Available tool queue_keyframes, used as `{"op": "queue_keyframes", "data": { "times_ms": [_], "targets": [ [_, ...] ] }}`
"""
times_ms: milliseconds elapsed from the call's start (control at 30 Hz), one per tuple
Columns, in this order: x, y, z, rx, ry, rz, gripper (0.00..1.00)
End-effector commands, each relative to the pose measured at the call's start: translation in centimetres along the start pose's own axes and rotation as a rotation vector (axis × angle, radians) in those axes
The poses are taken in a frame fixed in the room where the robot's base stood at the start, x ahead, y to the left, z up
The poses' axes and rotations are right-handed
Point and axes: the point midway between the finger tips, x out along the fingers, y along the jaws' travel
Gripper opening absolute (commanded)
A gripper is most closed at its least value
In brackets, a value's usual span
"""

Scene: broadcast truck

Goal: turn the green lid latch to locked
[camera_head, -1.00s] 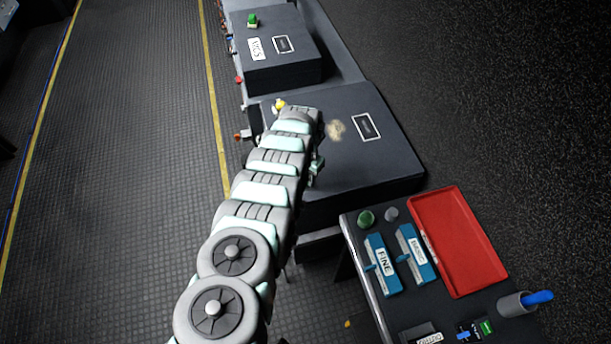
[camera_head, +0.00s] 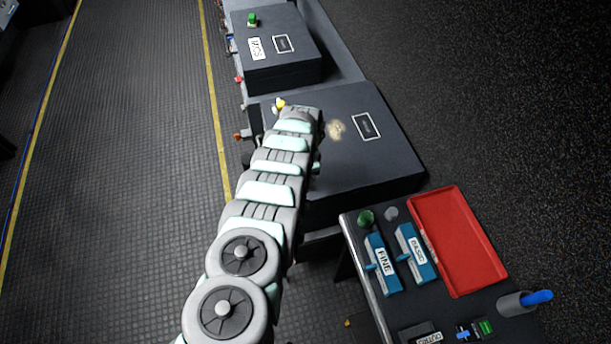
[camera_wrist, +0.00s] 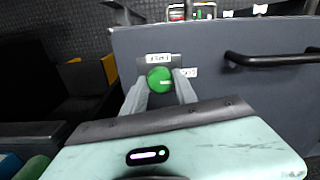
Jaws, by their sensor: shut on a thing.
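The green lid latch (camera_wrist: 159,80) is a round knob on the front face of a dark grey case (camera_wrist: 225,42) in the wrist view. My gripper (camera_wrist: 160,88) has one finger on each side of the knob and is shut on it. Small white labels sit above the knob and to its right; the upper one (camera_wrist: 159,57) and the right one (camera_wrist: 189,72) are too small to read surely. In the head view my arm hides the knob and gripper; the case's lid (camera_head: 375,150) shows beyond the arm.
A black handle (camera_wrist: 270,60) sticks out right of the knob. In the head view, another case (camera_head: 285,62) with a green knob on top (camera_head: 252,19) stands behind. A bench at the lower right holds a red tray (camera_head: 462,240) and blue slider blocks (camera_head: 383,262).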

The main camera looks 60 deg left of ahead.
Motion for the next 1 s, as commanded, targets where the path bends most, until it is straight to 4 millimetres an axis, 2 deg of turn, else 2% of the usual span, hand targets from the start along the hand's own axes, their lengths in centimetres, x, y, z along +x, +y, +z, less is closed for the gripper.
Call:
{"op": "queue_keyframes", "data": {
  "times_ms": [367, 400, 633, 1000],
  "targets": [
    [0.07, 0.02, 0.00, 0.004, 0.000, 0.000, 0.00],
    [0.07, 0.02, 0.00, 0.004, 0.000, 0.000, 0.37],
    [0.04, 0.01, 0.00, 0.003, 0.000, 0.000, 0.56],
    [-0.32, 0.02, 0.01, 0.003, -0.001, 0.001, 0.56]
  ]
}}
